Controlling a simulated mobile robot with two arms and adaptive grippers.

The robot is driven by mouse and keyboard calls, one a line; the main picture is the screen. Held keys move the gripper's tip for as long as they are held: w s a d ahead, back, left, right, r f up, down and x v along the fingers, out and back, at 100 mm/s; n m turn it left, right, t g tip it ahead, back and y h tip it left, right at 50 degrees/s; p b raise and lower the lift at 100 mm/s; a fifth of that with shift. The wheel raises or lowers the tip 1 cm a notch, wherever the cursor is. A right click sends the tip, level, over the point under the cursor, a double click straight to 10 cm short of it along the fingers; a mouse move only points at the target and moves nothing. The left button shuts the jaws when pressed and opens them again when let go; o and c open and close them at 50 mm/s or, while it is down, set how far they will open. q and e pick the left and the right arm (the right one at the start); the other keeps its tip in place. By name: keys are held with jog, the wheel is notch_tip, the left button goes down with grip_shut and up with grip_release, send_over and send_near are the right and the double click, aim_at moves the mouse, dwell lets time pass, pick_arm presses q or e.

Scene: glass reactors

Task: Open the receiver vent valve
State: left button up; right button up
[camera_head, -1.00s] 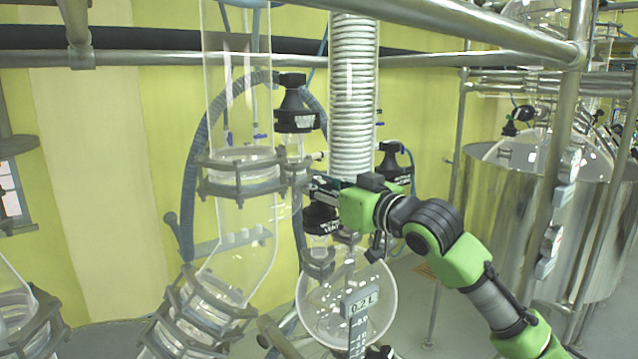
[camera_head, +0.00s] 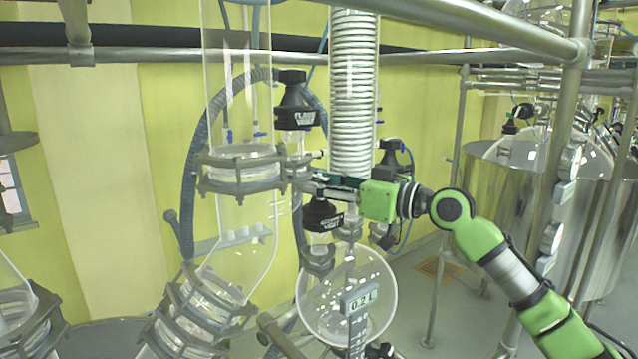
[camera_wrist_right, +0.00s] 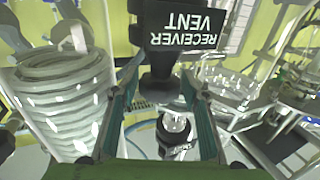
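The receiver vent valve (camera_head: 322,217) is a black, white-lettered knob above the round glass receiver (camera_head: 372,285). In the right wrist view the knob (camera_wrist_right: 185,25) appears large and upside down, reading "RECEIVER VENT". My right gripper (camera_head: 318,186) reaches in from the right, just above this knob in the head view. Its two fingers (camera_wrist_right: 160,85) are spread in the right wrist view, with the knob's dark narrow lower part between the tips. I cannot tell whether they touch it. My left gripper is not in view.
The black flask vent knob (camera_head: 295,108) is above my right gripper. The coiled condenser (camera_head: 352,95) stands close behind it. A clamped glass column (camera_head: 238,170) is to the left. A metal rail (camera_head: 450,20) crosses above, and a steel vessel (camera_head: 490,200) stands right.

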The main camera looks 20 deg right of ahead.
dwell(0.3)
jog(key=shift+a+m+t+h, duration=0.1)
jog(key=shift+m+t+h, duration=0.6)
jog(key=shift+h, duration=0.3)
jog(key=shift+m+t+h, duration=0.3)
jog(key=shift+m+h, duration=0.2)
jog(key=shift+h, duration=0.1)
jog(key=shift+a+f+h, duration=0.1)
jog(key=shift+h, duration=0.2)
jog(key=m+t+h+b, duration=0.1)
jog(key=m+h, duration=0.1)
jog(key=shift+t+h, duration=0.3)
jog(key=shift+h, duration=0.1)
jog(key=m+h, duration=0.4)
jog(key=h, duration=0.1)
jog(key=shift+t+h, duration=0.3)
